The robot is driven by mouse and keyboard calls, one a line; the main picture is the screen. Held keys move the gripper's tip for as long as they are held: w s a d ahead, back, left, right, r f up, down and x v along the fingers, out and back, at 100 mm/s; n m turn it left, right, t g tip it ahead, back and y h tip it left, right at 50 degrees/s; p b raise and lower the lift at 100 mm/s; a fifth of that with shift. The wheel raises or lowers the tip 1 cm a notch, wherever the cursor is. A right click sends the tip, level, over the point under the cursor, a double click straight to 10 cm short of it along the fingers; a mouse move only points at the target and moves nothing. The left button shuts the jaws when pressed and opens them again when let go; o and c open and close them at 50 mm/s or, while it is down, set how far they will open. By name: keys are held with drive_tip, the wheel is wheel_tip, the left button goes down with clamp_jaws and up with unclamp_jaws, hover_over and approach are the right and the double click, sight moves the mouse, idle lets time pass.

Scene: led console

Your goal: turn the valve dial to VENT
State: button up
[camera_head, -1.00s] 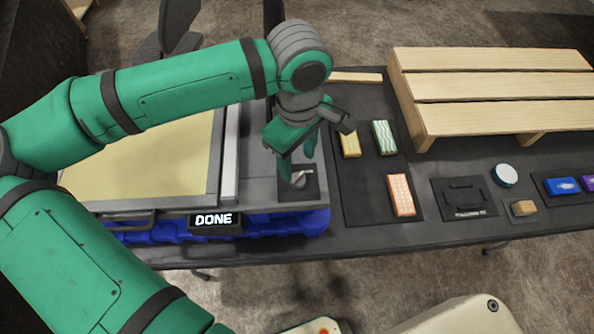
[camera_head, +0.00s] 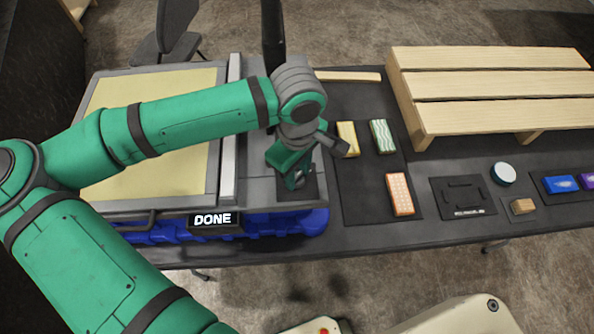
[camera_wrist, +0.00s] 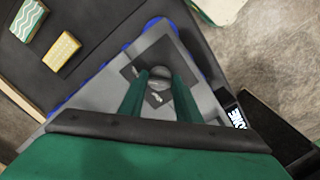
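The grey valve dial (camera_wrist: 160,72) sits on a dark square plate (camera_wrist: 158,100) at the corner of the grey console. In the wrist view it shows between the tips of my gripper's two green fingers (camera_wrist: 160,76), one on each side. The fingers stand apart; I cannot tell whether they touch the dial. In the head view my gripper (camera_head: 297,180) points down over the plate and mostly hides the dial. The dial's position labels are too small or hidden to read. A display (camera_head: 215,220) on the console's front reads DONE.
Right of the console, a dark mat holds yellow (camera_head: 347,139), green (camera_head: 384,136) and orange (camera_head: 399,194) blocks. A slatted wooden rack (camera_head: 490,90) stands at the back right. A white round lid (camera_head: 503,174) and blue box (camera_head: 561,186) lie farther right. A thin dark upright stands behind my wrist.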

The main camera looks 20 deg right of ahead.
drive_tip(key=shift+n, duration=0.4)
drive_tip(key=n, duration=0.4)
drive_tip(key=shift+w+a, duration=0.1)
drive_tip(key=n, duration=0.4)
drive_tip(key=shift+n, duration=0.3)
drive_tip(key=n, duration=0.4)
drive_tip(key=shift+a, duration=0.1)
drive_tip(key=shift+n, duration=2.2)
drive_tip(key=o, duration=1.1)
drive_tip(key=shift+c, duration=0.2)
